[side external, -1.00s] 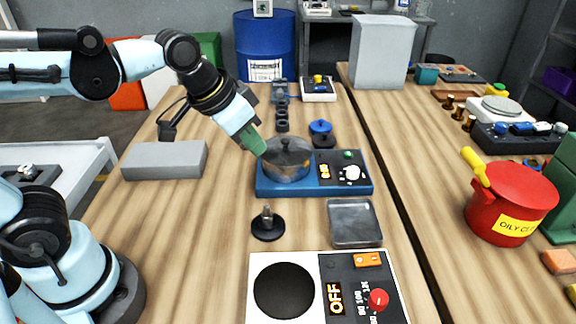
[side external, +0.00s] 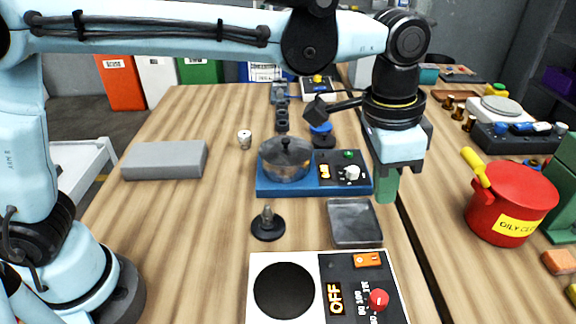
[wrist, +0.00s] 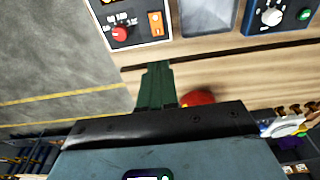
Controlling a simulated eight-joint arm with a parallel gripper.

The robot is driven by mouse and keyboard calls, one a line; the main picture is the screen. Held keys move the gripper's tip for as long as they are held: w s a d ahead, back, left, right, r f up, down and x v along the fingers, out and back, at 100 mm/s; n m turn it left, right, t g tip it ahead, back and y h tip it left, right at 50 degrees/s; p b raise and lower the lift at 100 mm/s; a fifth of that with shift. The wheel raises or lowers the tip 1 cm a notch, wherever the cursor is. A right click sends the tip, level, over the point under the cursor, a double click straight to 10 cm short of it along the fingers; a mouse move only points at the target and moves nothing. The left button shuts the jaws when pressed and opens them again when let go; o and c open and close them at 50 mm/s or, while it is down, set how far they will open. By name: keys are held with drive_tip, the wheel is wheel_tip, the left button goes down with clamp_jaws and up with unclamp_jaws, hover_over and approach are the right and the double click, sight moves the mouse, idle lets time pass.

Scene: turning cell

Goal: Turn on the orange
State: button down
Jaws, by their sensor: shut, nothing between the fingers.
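An orange rocker switch (side external: 367,259) sits on the dark panel of a white hot plate (side external: 262,314) at the front. The panel also has a red knob (side external: 379,299) and a display (side external: 335,299) reading OFF. In the wrist view the orange switch (wrist: 156,22) and red knob (wrist: 120,34) show at the top. My gripper (side external: 386,194) points down with green fingers shut and empty, right of the blue hot plate and beyond the orange switch, apart from it. In the wrist view its fingers (wrist: 156,82) lie below the switch.
A blue hot plate (side external: 266,188) holds a metal pot (side external: 286,163). A metal tray (side external: 354,222) lies between the two hot plates. A black knobbed disc (side external: 268,226) stands left of the tray. A red pot (side external: 505,197) is at right.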

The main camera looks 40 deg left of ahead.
sight(375, 257)
drive_tip(key=shift+d, duration=0.1)
idle(0.3)
drive_tip(key=f, duration=0.9)
drive_tip(key=w+d+f, duration=0.1)
drive_tip(key=f, duration=0.4)
drive_tip(key=shift+d, duration=0.1)
drive_tip(key=shift+w, duration=0.1)
drive_tip(key=shift+f, duration=0.15)
drive_tip(key=shift+s+a+r, duration=0.25)
drive_tip(key=shift+s+a, duration=0.25)
drive_tip(key=shift+s, duration=0.05)
wheel_tip(375, 257, up, 14)
drive_tip(key=s+a, duration=0.1)
idle(0.7)
